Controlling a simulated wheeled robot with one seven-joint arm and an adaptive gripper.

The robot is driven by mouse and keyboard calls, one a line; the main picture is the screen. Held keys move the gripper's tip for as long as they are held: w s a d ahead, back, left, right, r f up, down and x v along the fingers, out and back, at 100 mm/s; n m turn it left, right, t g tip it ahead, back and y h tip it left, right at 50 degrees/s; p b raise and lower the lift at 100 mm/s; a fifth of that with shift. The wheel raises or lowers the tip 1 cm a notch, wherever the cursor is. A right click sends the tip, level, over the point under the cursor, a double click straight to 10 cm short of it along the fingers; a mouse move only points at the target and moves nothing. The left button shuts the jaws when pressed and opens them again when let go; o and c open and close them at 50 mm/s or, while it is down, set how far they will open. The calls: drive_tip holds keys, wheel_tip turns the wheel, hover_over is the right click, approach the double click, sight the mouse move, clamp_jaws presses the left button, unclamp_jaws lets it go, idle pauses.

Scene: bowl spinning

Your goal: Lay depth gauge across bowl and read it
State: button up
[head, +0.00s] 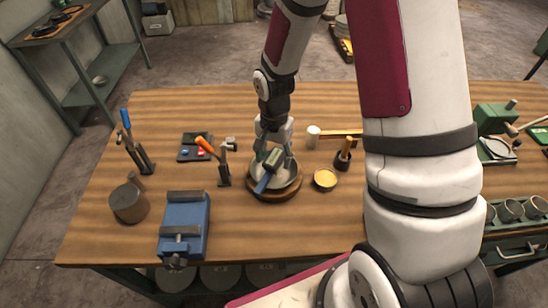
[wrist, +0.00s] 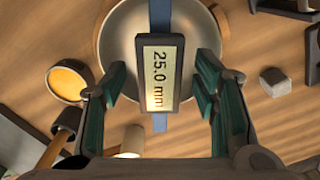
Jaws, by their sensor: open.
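The depth gauge (head: 273,160) has a dark body and a blue bar. It lies across the metal bowl (head: 292,178), which rests on a round wooden base (head: 270,197). In the wrist view the gauge's display (wrist: 160,78) reads 25.0 mm, turned sideways. Its blue bar (wrist: 159,20) runs over the bowl's rim (wrist: 113,15). My gripper (head: 274,158) is just above the gauge. In the wrist view my gripper's green fingers (wrist: 160,90) are spread on both sides of the gauge body, with gaps between, holding nothing. The bowl's near side is partly hidden by the gauge.
A small dish of yellow material (head: 325,179) and a dark holder (head: 343,160) stand right of the bowl. An orange-handled tool in a stand (head: 222,170) is close at left. A blue vise (head: 184,224) and a dark cylinder (head: 129,203) are farther left. The front middle table is clear.

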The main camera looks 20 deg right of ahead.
wheel_tip(320, 180, up, 11)
idle(0.3)
idle(0.4)
wheel_tip(320, 180, up, 13)
drive_tip(key=n+t, duration=0.3)
drive_tip(key=n, duration=0.1)
hover_over(274, 157)
drive_tip(key=s, duration=0.6)
drive_tip(key=s+r+n+t, duration=0.2)
drive_tip(key=s+r+n, duration=0.3)
drive_tip(key=s, duration=0.7)
wheel_tip(274, 157, up, 2)
drive_tip(key=shift+r+n+t+b, duration=0.15)
drive_tip(key=shift+n+t+b, duration=0.15)
drive_tip(key=shift+b, duration=0.05)
